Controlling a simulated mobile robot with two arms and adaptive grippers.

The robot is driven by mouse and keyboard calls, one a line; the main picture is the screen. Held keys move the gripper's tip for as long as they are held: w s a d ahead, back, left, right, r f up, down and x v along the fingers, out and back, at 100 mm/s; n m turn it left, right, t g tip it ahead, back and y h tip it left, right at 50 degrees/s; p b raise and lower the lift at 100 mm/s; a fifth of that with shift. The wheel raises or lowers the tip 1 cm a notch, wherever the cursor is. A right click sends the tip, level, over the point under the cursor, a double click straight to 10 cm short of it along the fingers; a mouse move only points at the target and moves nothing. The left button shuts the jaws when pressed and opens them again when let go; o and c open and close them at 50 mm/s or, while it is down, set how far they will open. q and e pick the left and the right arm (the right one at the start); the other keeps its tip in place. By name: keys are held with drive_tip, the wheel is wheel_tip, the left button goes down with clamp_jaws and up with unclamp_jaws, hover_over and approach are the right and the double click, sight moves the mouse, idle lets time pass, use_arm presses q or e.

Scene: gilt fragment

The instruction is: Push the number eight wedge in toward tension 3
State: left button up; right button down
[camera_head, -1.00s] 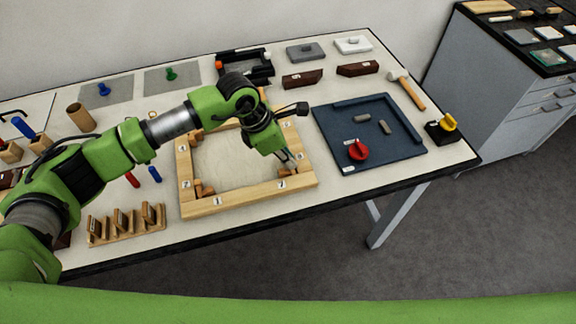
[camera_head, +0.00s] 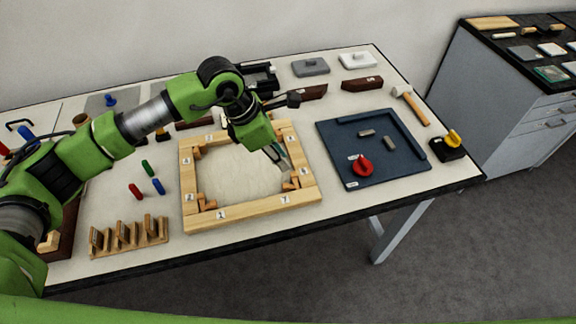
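The wooden stretcher frame (camera_head: 250,208) lies flat on the table, with number labels along its bars. The label that appears to be 8 (camera_head: 304,171) is on the right bar, close to the lower right corner. Small wooden wedges (camera_head: 289,186) sit inside that corner; which one is number eight is too small to tell surely. My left gripper (camera_head: 279,158) points down over the inner side of the right bar, slightly above and left of that label. Its fingers look close together, but whether they are shut is unclear. No contact with a wedge is visible. My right gripper is out of view.
A hammer (camera_head: 411,104) and a yellow-knobbed block (camera_head: 448,146) are at the right.

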use_arm(q)
drive_tip(key=v, duration=0.5)
drive_tip(key=shift+f, duration=0.1)
idle(0.3)
